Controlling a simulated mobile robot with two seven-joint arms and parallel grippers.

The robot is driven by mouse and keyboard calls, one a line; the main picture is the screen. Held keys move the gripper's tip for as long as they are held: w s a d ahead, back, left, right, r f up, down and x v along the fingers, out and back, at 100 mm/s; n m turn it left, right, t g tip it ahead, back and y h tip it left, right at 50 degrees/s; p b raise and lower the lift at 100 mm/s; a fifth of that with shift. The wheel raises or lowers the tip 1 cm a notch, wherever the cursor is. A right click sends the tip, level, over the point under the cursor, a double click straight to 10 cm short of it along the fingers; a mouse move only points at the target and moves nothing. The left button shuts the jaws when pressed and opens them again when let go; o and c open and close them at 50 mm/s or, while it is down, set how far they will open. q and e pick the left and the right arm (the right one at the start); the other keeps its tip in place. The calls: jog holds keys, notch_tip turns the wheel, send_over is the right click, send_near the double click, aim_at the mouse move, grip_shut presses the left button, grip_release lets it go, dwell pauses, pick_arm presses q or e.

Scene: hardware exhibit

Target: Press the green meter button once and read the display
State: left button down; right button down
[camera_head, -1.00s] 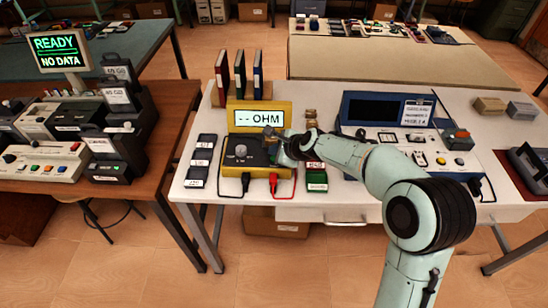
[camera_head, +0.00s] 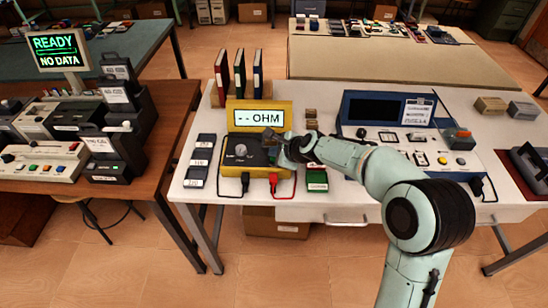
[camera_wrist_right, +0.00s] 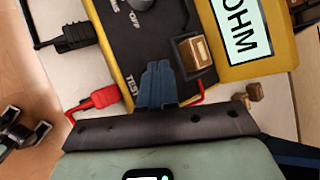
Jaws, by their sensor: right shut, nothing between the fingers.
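The yellow ohm meter (camera_head: 285,108) stands near the left end of the white table. Its upright display (camera_head: 259,118) reads "-- OHM"; it also shows partly in the right wrist view (camera_wrist_right: 243,25). My right gripper (camera_head: 272,141) is over the right part of the meter's black panel. In the right wrist view its shut, empty fingers (camera_wrist_right: 157,72) point at the panel beside the printed "TEST" label. I cannot tell whether the fingertips touch.
A brown block (camera_wrist_right: 194,53) sits in a black holder close beside the fingers. A black lead (camera_wrist_right: 80,37) and a red lead (camera_wrist_right: 97,99) plug into the meter's front.

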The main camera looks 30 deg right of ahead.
jog(key=shift+f, duration=0.35)
jog(key=shift+r, duration=0.1)
dwell(0.5)
jog(key=shift+r+p, duration=0.75)
jog(key=shift+r, duration=0.05)
jog(key=shift+r, duration=0.15)
jog(key=shift+r+p, duration=0.3)
jog(key=shift+p, duration=0.15)
notch_tip(320, 180, up, 4)
jog(key=p, duration=0.4)
jog(key=shift+r, duration=0.15)
